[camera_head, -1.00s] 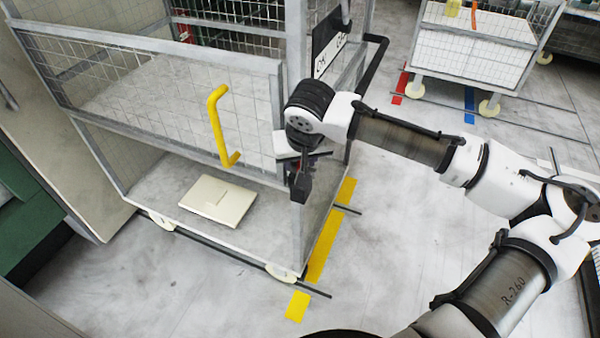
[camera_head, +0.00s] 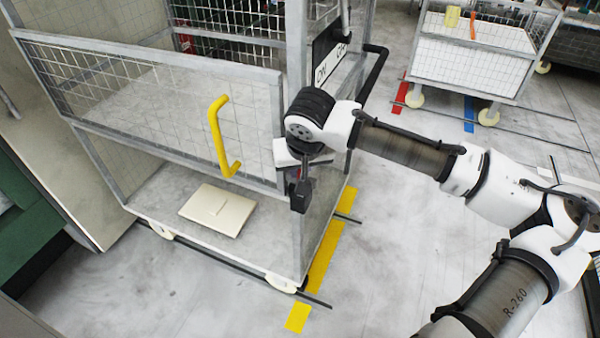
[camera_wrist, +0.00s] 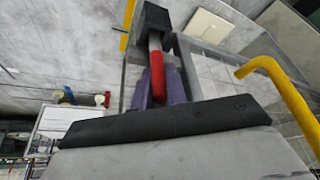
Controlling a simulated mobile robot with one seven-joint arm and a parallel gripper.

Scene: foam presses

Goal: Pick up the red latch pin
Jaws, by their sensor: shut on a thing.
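The red latch pin (camera_wrist: 160,75) shows in the wrist view as a short red bar with a pale grey part, close in front of my palm, with purple parts beside it. My gripper (camera_head: 300,197) points down at the right end of the cart's front gate (camera_head: 170,105), next to the corner post. Its jaws are shut on the pin. A black block lies past the pin in the wrist view. In the head view the pin is mostly hidden by my gripper; I cannot tell whether it is free of the cart.
The gate carries a yellow handle (camera_head: 220,140). A flat beige box (camera_head: 218,209) lies on the cart's lower deck. A yellow floor strip (camera_head: 325,255) runs along the cart's right side. Another wire cart (camera_head: 470,62) stands at the back right. Open floor lies right of the near cart.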

